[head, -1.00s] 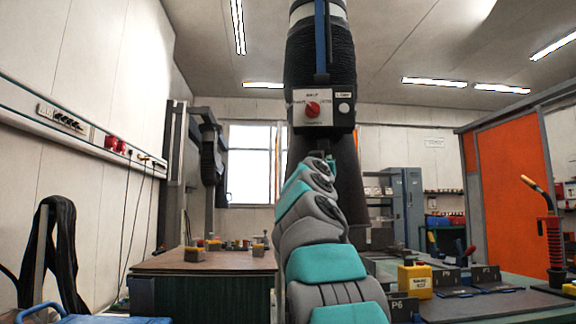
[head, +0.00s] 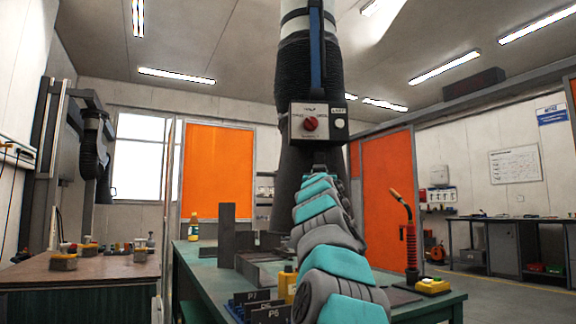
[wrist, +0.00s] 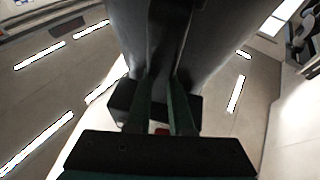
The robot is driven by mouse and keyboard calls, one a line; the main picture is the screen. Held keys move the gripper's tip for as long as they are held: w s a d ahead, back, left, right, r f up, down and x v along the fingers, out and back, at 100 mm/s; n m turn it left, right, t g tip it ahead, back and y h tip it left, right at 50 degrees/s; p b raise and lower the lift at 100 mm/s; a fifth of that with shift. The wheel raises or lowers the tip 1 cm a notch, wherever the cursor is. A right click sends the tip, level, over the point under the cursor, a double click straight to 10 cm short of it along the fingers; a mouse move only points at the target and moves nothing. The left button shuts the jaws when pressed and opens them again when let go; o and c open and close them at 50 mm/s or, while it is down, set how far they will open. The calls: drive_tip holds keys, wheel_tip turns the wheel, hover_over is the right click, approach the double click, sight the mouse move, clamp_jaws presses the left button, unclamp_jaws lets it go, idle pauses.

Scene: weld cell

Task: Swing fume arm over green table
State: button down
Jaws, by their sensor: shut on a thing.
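The fume arm (head: 298,75) hangs down in the middle of the head view, with a black ribbed hose, a control box (head: 332,112) with a red knob, and a dark hood (head: 287,175) below it. The green table (head: 192,258) stands behind and below; in the picture the hood is in line with it, but the depth between them is hard to tell. In the head view my own arm hides the fingers.
The green table carries dark plates (head: 227,235), labelled blocks (head: 268,312), a yellow item (head: 287,284) and a red torch (head: 411,245). A brown-topped table (head: 85,268) with small parts stands at left. Orange screens (head: 217,170) are behind. Open floor lies at right.

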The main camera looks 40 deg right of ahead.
drive_tip(key=s+d+g+h+p, duration=0.1)
drive_tip(key=s+d+p, duration=0.1)
drive_tip(key=s+d, duration=0.4)
drive_tip(key=shift+d+m, duration=0.4)
drive_tip(key=shift+d, duration=0.35)
drive_tip(key=shift+f, duration=0.15)
drive_tip(key=c, duration=0.8)
unclamp_jaws()
drive_tip(key=shift+a, duration=0.1)
drive_tip(key=b+v, duration=0.7)
drive_tip(key=shift+s+a+b, duration=0.2)
drive_tip(key=shift+a+b, duration=0.1)
drive_tip(key=shift+b, duration=0.1)
